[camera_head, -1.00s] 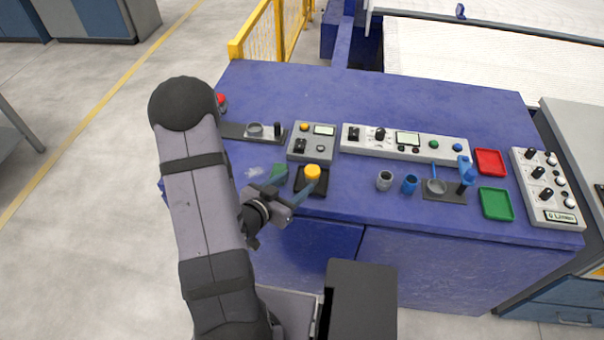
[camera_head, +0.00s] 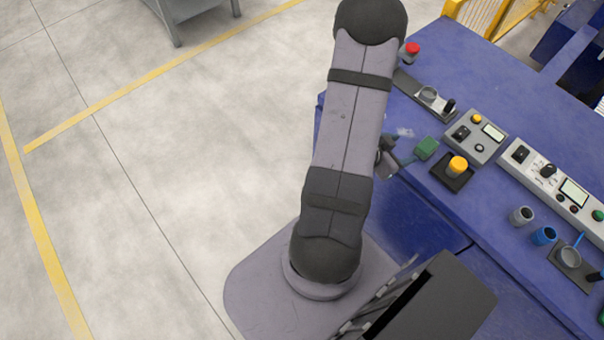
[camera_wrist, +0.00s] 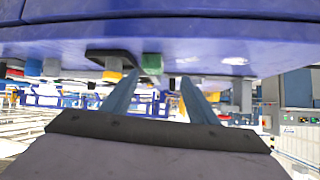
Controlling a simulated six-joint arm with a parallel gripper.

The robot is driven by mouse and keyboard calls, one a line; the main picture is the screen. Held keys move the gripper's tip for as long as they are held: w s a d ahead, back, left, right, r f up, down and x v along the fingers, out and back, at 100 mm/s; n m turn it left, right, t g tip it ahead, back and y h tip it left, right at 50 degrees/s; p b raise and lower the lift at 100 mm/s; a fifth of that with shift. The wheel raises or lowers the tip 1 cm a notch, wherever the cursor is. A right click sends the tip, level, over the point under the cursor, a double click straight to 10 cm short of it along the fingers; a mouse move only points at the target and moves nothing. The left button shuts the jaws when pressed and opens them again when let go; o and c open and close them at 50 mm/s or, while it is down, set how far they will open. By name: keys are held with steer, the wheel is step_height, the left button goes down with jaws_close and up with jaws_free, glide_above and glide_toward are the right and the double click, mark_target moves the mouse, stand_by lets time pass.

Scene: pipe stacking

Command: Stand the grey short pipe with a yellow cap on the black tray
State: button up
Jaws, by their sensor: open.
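The grey short pipe's yellow cap (camera_head: 457,163) shows above the black tray (camera_head: 441,172), and the pipe looks upright on it. The pipe's grey body is hardly visible at this angle. In the wrist view, which looks upside down, the yellow cap (camera_wrist: 112,76) hangs below the dark tray (camera_wrist: 108,55), left of the fingers. My gripper (camera_head: 397,163) is left of the tray, apart from the pipe, and partly hidden by my arm. In the wrist view the two blue fingers of my gripper (camera_wrist: 160,80) are spread with nothing held between them.
A green block (camera_head: 426,148) stands between my gripper and the tray. A control box (camera_head: 475,137) is behind the tray. A grey cup (camera_head: 521,215) and a blue cup (camera_head: 544,235) stand to the right. The blue table (camera_head: 440,215) is bare in front of the tray.

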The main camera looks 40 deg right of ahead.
steer(key=w+a+n+t+y, duration=0.35)
steer(key=w+a, duration=0.25)
steer(key=w, duration=0.6)
steer(key=w+a+r+n+t+y, duration=0.1)
steer(key=w+a+n+y, duration=0.15)
steer(key=w+a, duration=0.4)
steer(key=w+a+r+n+t+y, duration=0.1)
steer(key=w+a+n+t+y, duration=0.2)
steer(key=a, duration=0.6)
steer(key=s+a+r+n+g+y, duration=0.1)
steer(key=s+a+r+n+g, duration=0.2)
steer(key=a, duration=0.5)
steer(key=s+a+r+n+g+y, duration=0.1)
steer(key=s+a+r+n+g, duration=0.2)
steer(key=s+a+n, duration=0.3)
steer(key=a+n, duration=0.2)
steer(key=shift+a+r, duration=0.2)
steer(key=shift+a, duration=0.2)
